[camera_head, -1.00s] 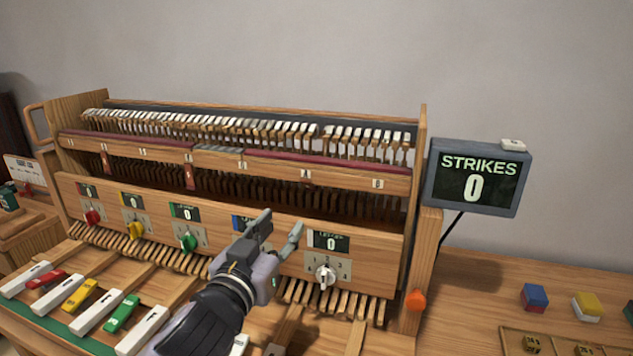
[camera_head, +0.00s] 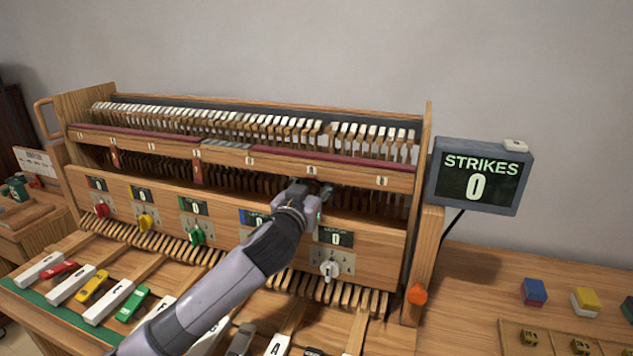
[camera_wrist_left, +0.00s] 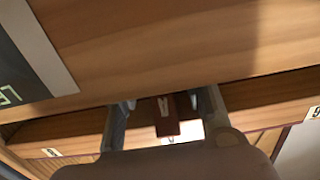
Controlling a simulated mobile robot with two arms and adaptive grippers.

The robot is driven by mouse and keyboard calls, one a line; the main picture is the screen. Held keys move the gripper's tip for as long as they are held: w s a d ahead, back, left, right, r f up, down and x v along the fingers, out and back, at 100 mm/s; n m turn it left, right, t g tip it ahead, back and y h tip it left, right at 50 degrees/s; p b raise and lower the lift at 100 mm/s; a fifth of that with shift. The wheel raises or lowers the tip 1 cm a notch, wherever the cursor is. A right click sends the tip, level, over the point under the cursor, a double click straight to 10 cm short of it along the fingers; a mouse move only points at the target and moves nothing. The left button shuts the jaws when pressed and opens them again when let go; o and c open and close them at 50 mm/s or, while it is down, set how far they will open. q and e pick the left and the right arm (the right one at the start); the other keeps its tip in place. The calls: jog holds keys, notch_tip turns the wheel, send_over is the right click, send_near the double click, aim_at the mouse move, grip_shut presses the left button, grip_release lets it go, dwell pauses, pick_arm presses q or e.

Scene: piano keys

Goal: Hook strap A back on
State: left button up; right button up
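My left gripper (camera_head: 318,190) is in front of the piano action, just under the rail (camera_head: 345,172) and above the display panel. In the left wrist view my left gripper (camera_wrist_left: 168,118) is open, its two fingers well apart. A short dark red-brown strap (camera_wrist_left: 168,112) with a pale mark hangs between the fingers, with gaps on both sides. The mark is too blurred to read surely as A. In the head view my gripper covers most of this strap. Where its lower end sits is hidden. My right gripper is not in view.
Two other red straps (camera_head: 197,166) hang from the rail further left. The front panel with dials (camera_head: 330,270) lies below my arm. The strikes screen (camera_head: 478,180) reads 0 at the right. Colored blocks (camera_head: 535,291) stand on the right table.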

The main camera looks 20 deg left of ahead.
pick_arm(q)
jog(key=shift+w, duration=0.15)
jog(key=shift+c, duration=0.5)
grip_shut()
